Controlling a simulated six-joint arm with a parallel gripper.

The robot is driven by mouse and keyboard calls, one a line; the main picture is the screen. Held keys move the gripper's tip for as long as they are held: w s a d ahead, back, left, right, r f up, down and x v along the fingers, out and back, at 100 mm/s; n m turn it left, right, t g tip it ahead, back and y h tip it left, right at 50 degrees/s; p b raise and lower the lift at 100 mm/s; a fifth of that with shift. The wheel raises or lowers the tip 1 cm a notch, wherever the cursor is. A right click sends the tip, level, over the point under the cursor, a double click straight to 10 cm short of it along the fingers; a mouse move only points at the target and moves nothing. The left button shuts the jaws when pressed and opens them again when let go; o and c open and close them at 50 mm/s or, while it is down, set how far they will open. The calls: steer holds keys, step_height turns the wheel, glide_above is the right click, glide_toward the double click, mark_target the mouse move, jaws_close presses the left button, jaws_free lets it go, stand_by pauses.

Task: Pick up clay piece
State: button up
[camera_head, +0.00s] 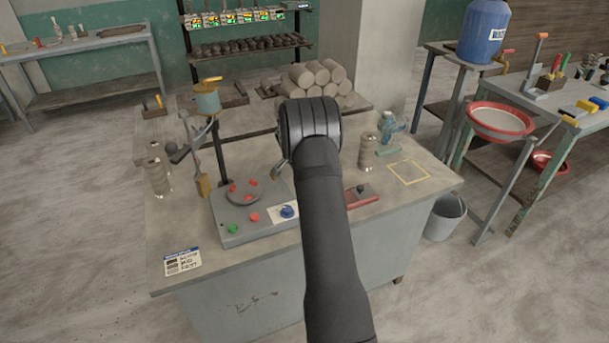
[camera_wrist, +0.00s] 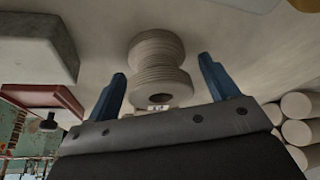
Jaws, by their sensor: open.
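I cannot tell which is the clay piece. My gripper (camera_wrist: 161,68) is open, with two blue fingers apart. A ribbed grey spool-shaped thing (camera_wrist: 158,52) shows in the gap between them, and nothing is clearly held. In the head view my own arm hides the gripper.
A ribbed stack (camera_head: 157,168) stands at the bench's left, another stack (camera_head: 368,152) at the right. A red block with a dark knob (camera_head: 361,196) lies right of my arm. Clay logs (camera_head: 318,76) are piled behind. A yellow-outlined square (camera_head: 409,172) on the right is empty.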

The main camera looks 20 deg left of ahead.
steer(key=shift+w+f, duration=0.1)
steer(key=shift+f, duration=0.1)
steer(key=shift+c, duration=0.2)
steer(key=c, duration=1.1)
steer(key=shift+c, duration=0.4)
steer(key=shift+r, duration=0.2)
